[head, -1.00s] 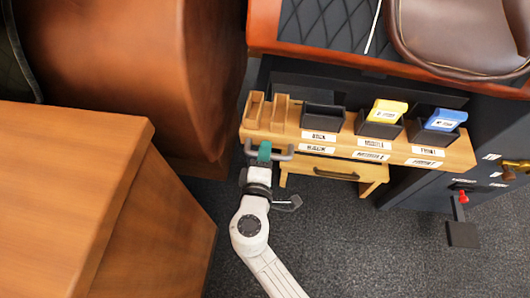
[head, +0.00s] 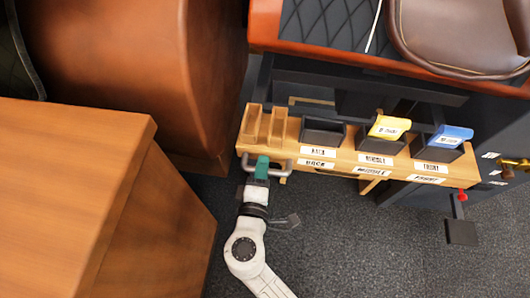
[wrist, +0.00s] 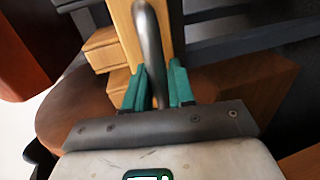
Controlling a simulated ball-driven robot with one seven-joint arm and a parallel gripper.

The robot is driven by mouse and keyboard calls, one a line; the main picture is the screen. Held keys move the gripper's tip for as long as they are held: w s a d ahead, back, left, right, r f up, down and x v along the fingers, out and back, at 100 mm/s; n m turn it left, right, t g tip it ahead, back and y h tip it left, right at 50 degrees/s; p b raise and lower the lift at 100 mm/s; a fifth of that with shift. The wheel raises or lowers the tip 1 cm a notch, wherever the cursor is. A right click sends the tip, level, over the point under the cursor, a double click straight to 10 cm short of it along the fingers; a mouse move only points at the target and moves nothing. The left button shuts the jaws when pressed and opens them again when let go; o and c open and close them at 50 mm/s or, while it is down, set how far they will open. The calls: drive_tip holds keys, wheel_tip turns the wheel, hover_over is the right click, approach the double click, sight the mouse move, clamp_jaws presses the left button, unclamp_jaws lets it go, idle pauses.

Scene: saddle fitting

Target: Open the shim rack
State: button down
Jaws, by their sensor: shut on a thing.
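The shim rack (head: 349,156) is a long wooden tray with white labels on its front edge, under the saddle bench. It stands out from the dark frame behind it. Its grey bar handle (head: 281,172) is at the left end of the front. My gripper (head: 262,168) has green fingers shut on this handle. In the wrist view my gripper (wrist: 158,88) has one finger on each side of the curved metal handle (wrist: 148,32), with the rack's wood behind it.
The rack carries wooden slots (head: 264,126), an empty dark bin (head: 322,133), and bins with a yellow piece (head: 389,128) and a blue piece (head: 453,134). A wooden block (head: 70,190) stands at left. Grey floor (head: 350,240) is clear in front.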

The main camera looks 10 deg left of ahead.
drive_tip(key=f+v, duration=0.1)
drive_tip(key=v, duration=0.6)
drive_tip(key=shift+s+f+p, duration=0.25)
drive_tip(key=shift+s+p, duration=0.05)
drive_tip(key=shift+s, duration=0.15)
drive_tip(key=c, duration=1.1)
unclamp_jaws()
drive_tip(key=p+v, duration=0.2)
drive_tip(key=v, duration=0.8)
drive_tip(key=shift+s+p, duration=0.35)
